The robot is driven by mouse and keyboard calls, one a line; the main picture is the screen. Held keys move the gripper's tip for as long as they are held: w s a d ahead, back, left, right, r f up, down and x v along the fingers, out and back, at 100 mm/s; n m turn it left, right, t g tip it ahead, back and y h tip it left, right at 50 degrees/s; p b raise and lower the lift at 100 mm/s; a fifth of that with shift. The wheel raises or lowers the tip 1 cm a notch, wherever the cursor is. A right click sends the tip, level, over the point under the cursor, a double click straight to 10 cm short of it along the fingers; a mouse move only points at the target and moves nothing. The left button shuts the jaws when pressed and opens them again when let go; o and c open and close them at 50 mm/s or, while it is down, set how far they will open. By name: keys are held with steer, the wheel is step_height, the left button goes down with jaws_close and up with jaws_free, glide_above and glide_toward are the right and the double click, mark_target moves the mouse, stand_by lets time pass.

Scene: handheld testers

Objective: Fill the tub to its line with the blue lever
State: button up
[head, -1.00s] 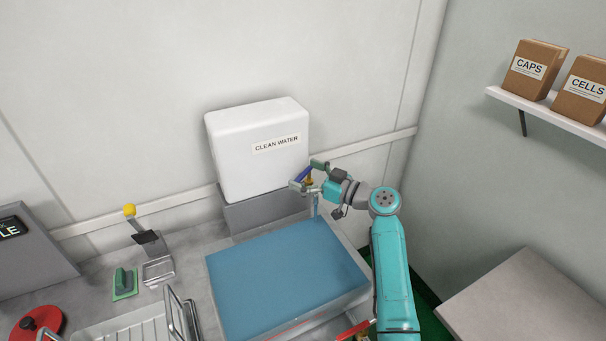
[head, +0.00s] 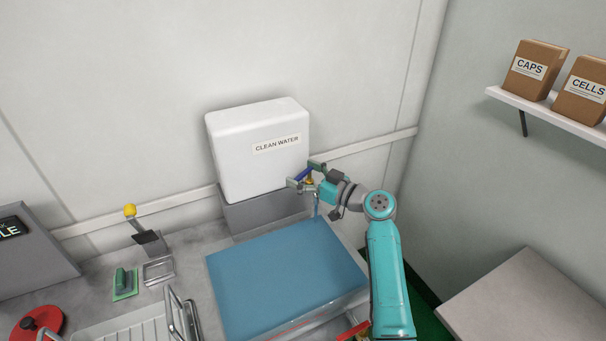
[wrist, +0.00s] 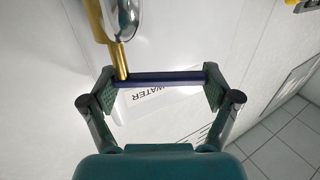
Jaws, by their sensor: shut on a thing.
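The white clean water tank (head: 258,150) stands on a grey block against the back wall. Its blue lever (head: 300,174) is beside the tank's lower right. My gripper (head: 305,174) is shut on the lever; in the wrist view the lever (wrist: 160,78) spans between both finger pads, with a brass stem and a shiny metal spout above it. A thin pale stream (head: 315,208) shows below the spout. The tub (head: 325,318) below is clear-walled and holds a broad blue sheet of water.
A red round lid (head: 38,325) lies far left. A shelf with boxes (head: 535,70) is at right.

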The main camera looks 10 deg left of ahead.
steer(key=m+t, duration=0.1)
steer(key=m+t+h, duration=0.1)
steer(key=shift+a+t+h, duration=0.3)
steer(key=shift+a, duration=0.05)
steer(key=shift+w+a+m+t+h, duration=0.1)
steer(key=shift+w+m+t+h, duration=0.15)
steer(key=shift+m+t+h, duration=0.6)
steer(key=shift+w+a+m+t+h, duration=0.1)
steer(key=shift+w+m+t+h, duration=0.1)
steer(key=shift+m+t+h, duration=0.65)
steer(key=shift+w+t+h, duration=0.1)
steer(key=shift+t+h, duration=0.2)
steer(key=shift+h, duration=0.2)
steer(key=o, duration=1.4)
steer(key=shift+o, duration=0.2)
steer(key=v, duration=1.2)
